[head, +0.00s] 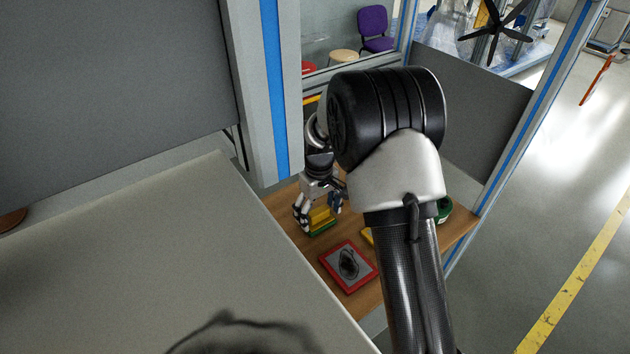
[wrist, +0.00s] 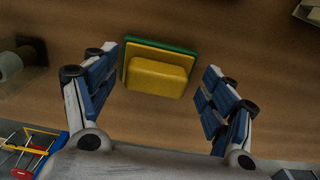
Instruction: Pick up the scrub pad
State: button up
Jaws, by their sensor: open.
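The scrub pad (head: 321,216) looks like a yellow block with a green layer under it. It lies on the brown wooden shelf (head: 290,212) in the head view. In the wrist view the scrub pad (wrist: 158,76) sits between the two blue-padded fingers, towards their tips, with a gap on each side. My gripper (head: 318,212) points down over it, and its fingers are spread and empty; they also show in the wrist view (wrist: 160,66). My arm hides part of the shelf to the right in the head view.
A red-framed tray (head: 331,277) with a dark item lies nearer on the shelf. A yellow object (head: 368,236) and a green round object (head: 444,209) are partly hidden by my arm. A grey post with a blue stripe (head: 275,90) stands beside the shelf.

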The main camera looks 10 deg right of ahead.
aim_at(318, 215)
jog(key=shift+f, duration=0.4)
jog(key=shift+c, duration=0.4)
jog(key=c, duration=1.1)
jog(key=shift+o, duration=0.2)
notch_tip(318, 215, up, 11)
jog(key=p, duration=0.3)
jog(key=shift+s+f, duration=0.2)
jog(key=shift+s, duration=0.15)
jog(key=shift+a, duration=0.1)
